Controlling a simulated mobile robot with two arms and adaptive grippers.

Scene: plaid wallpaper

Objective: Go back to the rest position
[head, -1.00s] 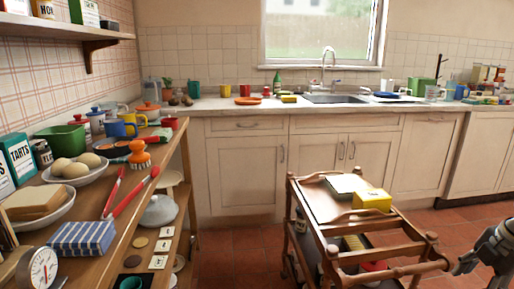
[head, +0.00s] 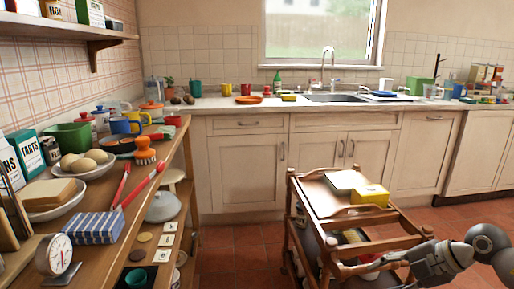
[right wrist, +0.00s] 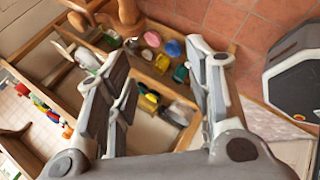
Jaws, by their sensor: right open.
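My right gripper (head: 388,262) comes in from the lower right of the head view, beside the handle end of the wooden trolley (head: 318,212). In the right wrist view my right gripper (right wrist: 160,60) has its two fingers spread wide apart, with nothing held between them. Small coloured items on shelves show beyond the fingers. My left gripper is not in the head view.
A yellow box (head: 371,195) and a pale flat item (head: 346,180) lie on the trolley top. A crowded wooden shelf unit (head: 190,215) runs along the left. Red tiled floor (head: 235,250) is clear between it and the trolley.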

